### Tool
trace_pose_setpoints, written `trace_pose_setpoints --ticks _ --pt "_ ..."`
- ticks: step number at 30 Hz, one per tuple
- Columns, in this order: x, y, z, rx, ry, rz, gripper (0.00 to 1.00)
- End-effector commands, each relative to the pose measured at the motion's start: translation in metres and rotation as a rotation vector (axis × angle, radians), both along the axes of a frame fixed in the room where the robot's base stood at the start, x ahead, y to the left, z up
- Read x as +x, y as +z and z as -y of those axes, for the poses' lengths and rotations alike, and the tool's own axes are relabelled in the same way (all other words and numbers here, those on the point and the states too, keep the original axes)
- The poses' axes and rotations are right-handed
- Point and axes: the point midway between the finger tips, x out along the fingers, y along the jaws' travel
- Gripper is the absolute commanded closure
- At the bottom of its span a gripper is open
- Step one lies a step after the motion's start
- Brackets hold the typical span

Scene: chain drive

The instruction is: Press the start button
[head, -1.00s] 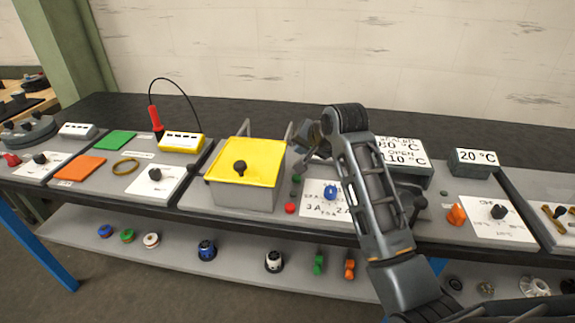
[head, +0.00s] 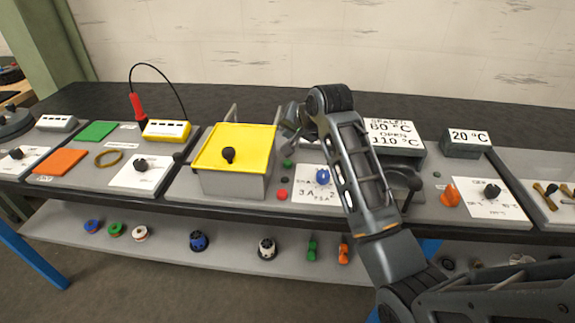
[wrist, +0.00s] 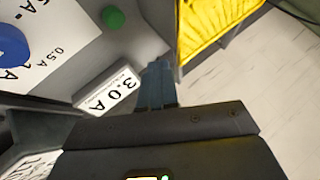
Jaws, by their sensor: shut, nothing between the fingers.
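A round green button (head: 287,163) stands on the grey panel just right of the yellow-lidded box, above a red button (head: 282,194). No label tells which is the start button. The green button also shows at the top of the wrist view (wrist: 112,17). My gripper (head: 289,130) is behind the green button in the head view, near the box's right edge. In the wrist view its fingers (wrist: 158,75) are shut and empty, beside the "3.0 A" display (wrist: 108,91) and apart from the green button. My arm partly hides the panel to the right.
The box with its yellow lid (head: 208,143) and black knob is close to my gripper. A blue knob (head: 322,176) sits on a white dial card to the right. Temperature displays (head: 468,143) stand farther right. A lower shelf (head: 170,241) holds several small parts.

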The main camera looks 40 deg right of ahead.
Motion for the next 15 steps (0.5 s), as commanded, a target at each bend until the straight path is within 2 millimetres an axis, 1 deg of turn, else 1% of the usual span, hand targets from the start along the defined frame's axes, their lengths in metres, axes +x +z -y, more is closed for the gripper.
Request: trace_pose_setpoints --ticks 1,3,9,15 --pt "0.000 -0.013 0.000 -0.001 -0.001 0.001 1.00" --pt "0.000 -0.022 0.001 0.000 -0.001 0.001 1.00" --pt "0.000 -0.045 0.000 0.000 -0.001 0.002 1.00" --pt "0.000 -0.061 0.000 0.000 0.000 0.000 1.00"
